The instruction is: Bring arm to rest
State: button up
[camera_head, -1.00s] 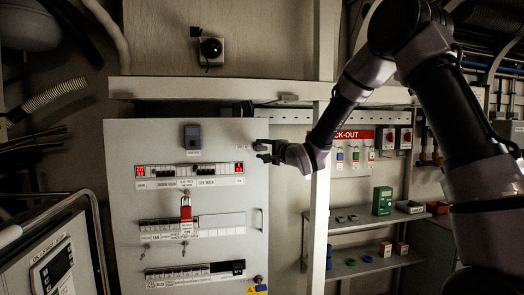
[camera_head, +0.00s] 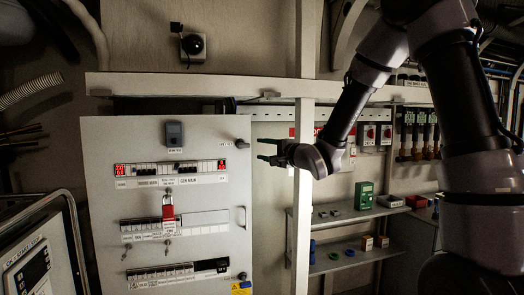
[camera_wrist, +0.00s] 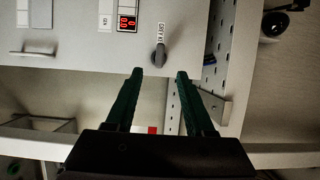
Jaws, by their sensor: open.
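My gripper (camera_head: 268,150) is open and empty, to the right of the panel's upper right corner, with its fingers pointing left. In the wrist view its two dark green fingers (camera_wrist: 158,75) stand apart with nothing between them. The grey electrical panel (camera_head: 100,220) is in front of me. Its dark rotary knob (camera_head: 242,144) is just left of the fingertips. In the wrist view the knob (camera_wrist: 160,55) sits beyond the fingertips, apart from them as far as I can see.
A red lock tag (camera_head: 168,213) hangs on the middle breaker row. A white frame post (camera_head: 303,200) stands beside my gripper. Shelves (camera_head: 345,262) at the right hold a green meter (camera_head: 364,196) and small boxes. A metal rail and cabinet stand at the lower left.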

jog(key=s+d+r+n+g+h, duration=0.15)
jog(key=s+d+h, duration=0.3)
jog(key=d, duration=0.55)
jog(key=s+d+r+n+h, duration=0.15)
jog(key=s+d+h, duration=0.3)
jog(key=d, duration=0.45)
jog(key=s+d+n+g, duration=0.1)
jog(key=s+d+g, duration=0.1)
jog(key=s, duration=0.8)
jog(key=s+d+n+g, duration=0.2)
jog(key=s+g, duration=0.1)
jog(key=s, duration=0.7)
jog(key=shift+d+f, duration=0.15)
jog(key=shift+f, duration=0.3)
